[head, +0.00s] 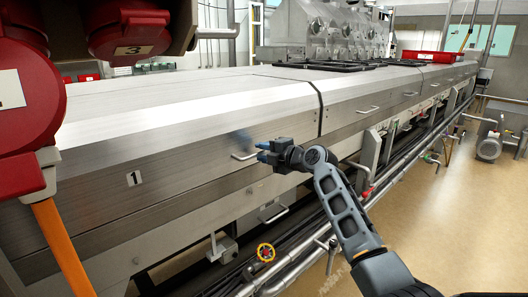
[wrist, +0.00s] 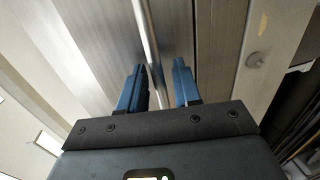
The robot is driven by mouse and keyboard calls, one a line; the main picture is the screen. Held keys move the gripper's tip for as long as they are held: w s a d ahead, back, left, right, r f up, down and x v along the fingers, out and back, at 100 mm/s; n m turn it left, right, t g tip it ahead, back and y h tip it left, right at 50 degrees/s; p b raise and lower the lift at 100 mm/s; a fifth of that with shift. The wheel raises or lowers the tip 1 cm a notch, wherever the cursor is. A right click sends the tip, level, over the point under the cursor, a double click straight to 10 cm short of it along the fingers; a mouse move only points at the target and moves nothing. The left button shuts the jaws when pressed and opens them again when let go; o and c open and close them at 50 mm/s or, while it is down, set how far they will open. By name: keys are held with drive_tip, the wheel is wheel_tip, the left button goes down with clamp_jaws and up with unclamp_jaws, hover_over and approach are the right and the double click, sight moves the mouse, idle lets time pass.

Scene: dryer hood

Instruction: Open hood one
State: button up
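Hood one is the long brushed-steel hood marked "1" (head: 134,178) in the head view, and its lid appears closed. Its bar handle (head: 241,157) sticks out of the sloped front face. My gripper (head: 262,152) is at the right end of this handle, with blue fingertips pointing at the hood. In the wrist view my gripper (wrist: 160,86) is open. The handle bar (wrist: 147,40) runs down between the two fingers, closer to the left finger. I cannot tell whether they touch.
A second hood section (head: 380,100) with its own handle continues to the right past a dark seam. Red reels (head: 25,90) and an orange post (head: 62,250) stand at left. The floor (head: 440,220) at right is mostly clear.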

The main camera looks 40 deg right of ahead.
clamp_jaws()
idle(0.3)
idle(0.3)
